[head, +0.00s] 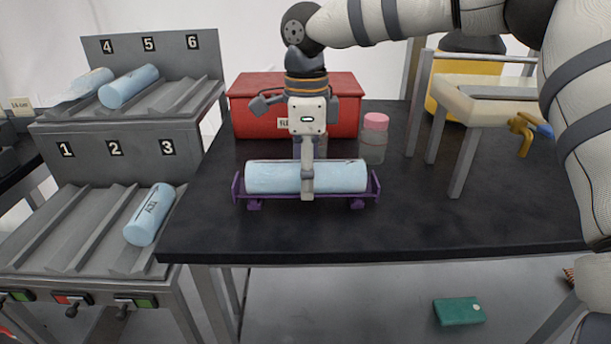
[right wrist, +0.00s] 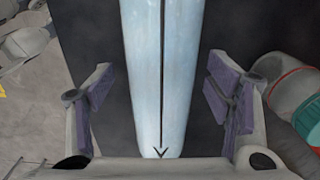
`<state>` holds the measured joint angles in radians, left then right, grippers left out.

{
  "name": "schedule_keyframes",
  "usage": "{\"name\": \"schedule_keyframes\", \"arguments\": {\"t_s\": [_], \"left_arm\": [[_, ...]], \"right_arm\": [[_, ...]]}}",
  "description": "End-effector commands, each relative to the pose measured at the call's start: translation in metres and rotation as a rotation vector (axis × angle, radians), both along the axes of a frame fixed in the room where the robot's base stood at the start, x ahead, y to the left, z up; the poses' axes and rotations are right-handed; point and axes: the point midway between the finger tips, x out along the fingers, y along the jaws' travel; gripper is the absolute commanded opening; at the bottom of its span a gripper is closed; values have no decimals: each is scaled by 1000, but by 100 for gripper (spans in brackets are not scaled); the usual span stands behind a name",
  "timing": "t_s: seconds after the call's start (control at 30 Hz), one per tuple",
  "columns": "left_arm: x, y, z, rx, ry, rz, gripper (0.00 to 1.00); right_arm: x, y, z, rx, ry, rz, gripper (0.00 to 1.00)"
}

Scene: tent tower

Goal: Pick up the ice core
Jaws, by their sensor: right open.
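A pale blue ice core (head: 275,177) lies lengthwise left to right in a purple cradle (head: 275,200) on the black table. My right gripper (head: 308,178) reaches down over its middle, with one finger in front of the core. In the right wrist view the core (right wrist: 161,60) runs between the two open fingers (right wrist: 160,95), with a gap on each side. A dark line with an arrowhead marks its top. My left gripper is not in view.
A grey numbered rack (head: 100,150) at left holds other cores, including one in slot 3 (head: 150,215). A red box (head: 250,105) and a pink-lidded jar (head: 374,140) stand behind the cradle. A beige-topped stand (head: 475,105) is at right. The front table strip is clear.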

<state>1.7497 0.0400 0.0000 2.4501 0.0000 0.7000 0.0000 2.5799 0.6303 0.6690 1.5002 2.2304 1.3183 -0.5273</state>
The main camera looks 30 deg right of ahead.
Motion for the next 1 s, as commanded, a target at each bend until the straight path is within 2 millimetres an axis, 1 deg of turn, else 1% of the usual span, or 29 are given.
{"name": "schedule_keyframes", "arguments": {"t_s": [0.1, 0.27, 0.3, 0.37, 0.4, 0.57, 0.6, 0.87, 0.97, 1.0], "left_arm": [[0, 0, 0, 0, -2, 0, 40], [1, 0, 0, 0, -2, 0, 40], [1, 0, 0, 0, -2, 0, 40], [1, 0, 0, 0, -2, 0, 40], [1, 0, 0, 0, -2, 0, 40], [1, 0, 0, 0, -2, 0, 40], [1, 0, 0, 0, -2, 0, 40], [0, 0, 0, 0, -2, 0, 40], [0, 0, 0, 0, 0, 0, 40], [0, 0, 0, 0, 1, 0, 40]], "right_arm": [[0, 0, -8, 1, -2, 0, 73], [0, 0, -8, 2, -3, -1, 73], [0, 0, -8, 2, -3, -1, 69], [0, 0, -8, 2, -3, -1, 55], [0, 0, -8, 2, -3, -1, 46], [0, 0, -8, 1, -3, -1, 10], [0, 0, -8, 1, -3, -1, 1], [0, 0, -6, 1, -4, -1, 0], [1, 0, 2, 2, -6, -1, 0], [1, 0, 7, 2, -6, -1, 0]]}}
